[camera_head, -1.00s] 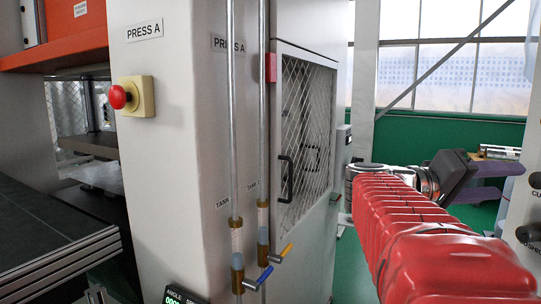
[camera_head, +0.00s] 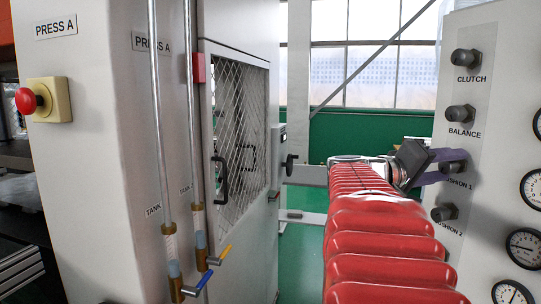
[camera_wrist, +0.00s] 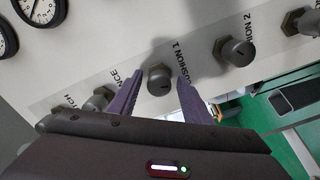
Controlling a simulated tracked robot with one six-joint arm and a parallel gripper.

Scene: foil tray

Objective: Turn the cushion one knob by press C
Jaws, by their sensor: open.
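The cushion 1 knob (camera_head: 453,166) is dark and sits on a pale panel (camera_head: 490,185) at the right of the head view, partly behind my gripper (camera_head: 440,165). In the wrist view the knob (camera_wrist: 160,84) shows between the purple fingers of my gripper (camera_wrist: 160,76), its pointer mark visible. The fingers are open, one on each side of the knob in the picture. I cannot tell whether they reach around it or touch it. No press C label is in view.
The clutch knob (camera_head: 465,62) and balance knob (camera_head: 460,115) are above, and the cushion 2 knob (camera_head: 445,212) is below. Dials (camera_head: 524,247) line the panel's right. A column labelled PRESS A (camera_head: 100,150), with a red button (camera_head: 27,100) and pipes, stands left.

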